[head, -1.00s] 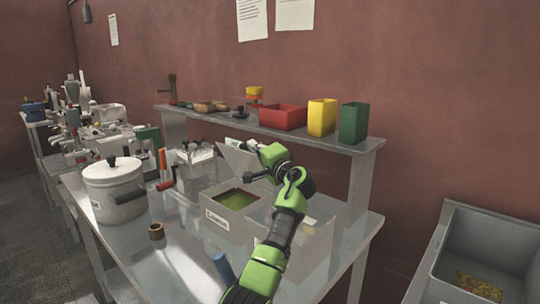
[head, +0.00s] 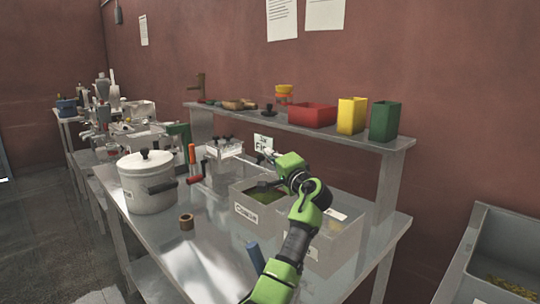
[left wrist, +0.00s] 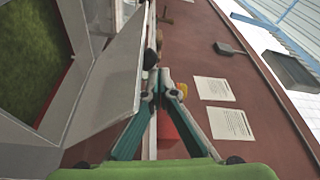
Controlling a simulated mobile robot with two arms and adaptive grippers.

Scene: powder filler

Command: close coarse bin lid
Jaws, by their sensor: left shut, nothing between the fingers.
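The coarse bin (head: 246,213) is a grey box with a white label on its front, standing on the metal table. Green material shows inside it. In the left wrist view the bin's rim (left wrist: 22,140) surrounds the green contents, and the grey lid panel (left wrist: 112,75) stands open beside the opening. The lid is hard to make out in the head view, where my arm covers part of that area. My left gripper (head: 266,157) is above the back of the bin, shut and empty. In the left wrist view its fingertips (left wrist: 163,88) are close beside the lid; contact cannot be told.
A second grey bin (head: 335,245) stands to the right, partly behind my arm. A white pot (head: 147,185), a brown ring (head: 186,222) and a blue cylinder (head: 255,256) are on the table. A shelf (head: 300,131) with coloured containers runs behind.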

